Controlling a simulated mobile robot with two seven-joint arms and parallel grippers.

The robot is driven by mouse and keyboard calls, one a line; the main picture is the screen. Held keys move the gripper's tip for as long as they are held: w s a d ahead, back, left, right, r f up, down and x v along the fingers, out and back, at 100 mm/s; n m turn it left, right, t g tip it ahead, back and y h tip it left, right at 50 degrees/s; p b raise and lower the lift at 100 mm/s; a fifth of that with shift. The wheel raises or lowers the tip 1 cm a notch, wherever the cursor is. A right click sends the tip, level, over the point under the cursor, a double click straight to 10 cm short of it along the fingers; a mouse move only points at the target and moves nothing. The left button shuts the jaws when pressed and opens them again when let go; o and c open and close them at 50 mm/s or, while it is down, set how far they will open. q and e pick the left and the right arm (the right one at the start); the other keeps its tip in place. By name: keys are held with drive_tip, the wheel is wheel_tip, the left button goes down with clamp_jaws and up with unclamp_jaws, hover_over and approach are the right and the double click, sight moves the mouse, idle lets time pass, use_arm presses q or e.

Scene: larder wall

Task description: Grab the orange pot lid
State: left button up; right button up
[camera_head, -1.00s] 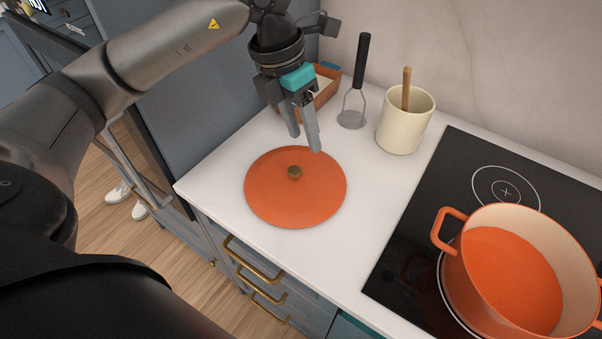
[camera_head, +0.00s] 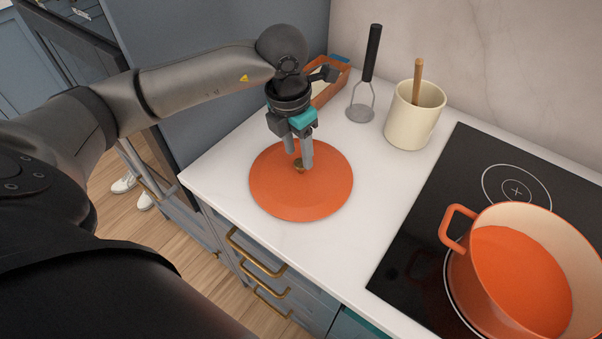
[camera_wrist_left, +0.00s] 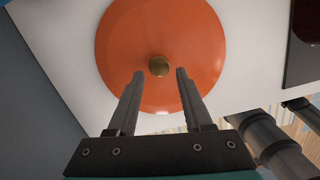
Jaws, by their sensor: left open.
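The orange pot lid (camera_head: 318,200) lies flat on the white counter, left of the hob. It has a small round brass knob (camera_head: 298,166) at its centre. My left gripper (camera_head: 299,163) points down over the lid, its fingers close to the knob. In the left wrist view the fingers (camera_wrist_left: 157,74) are spread apart and empty, with the knob (camera_wrist_left: 159,66) just beyond the tips and roughly centred between them. The lid (camera_wrist_left: 160,30) fills the upper middle of that view. I cannot tell the exact height of the fingertips above the lid. My right gripper is not in view.
An orange pot (camera_head: 520,270) stands on the black hob (camera_head: 440,210) at right. A cream crock (camera_head: 412,115) with a wooden handle, a masher (camera_head: 371,60) and a tray (camera_head: 330,85) stand behind the lid. Counter (camera_head: 365,225) right of the lid is clear.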

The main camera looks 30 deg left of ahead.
sight(301, 162)
use_arm(q)
drive_tip(key=shift+w+f, duration=0.15)
drive_tip(key=shift+f, duration=0.85)
drive_tip(key=shift+w+f, duration=0.15)
drive_tip(key=shift+f, duration=0.8)
clamp_jaws()
drive_tip(key=shift+w+r, duration=0.1)
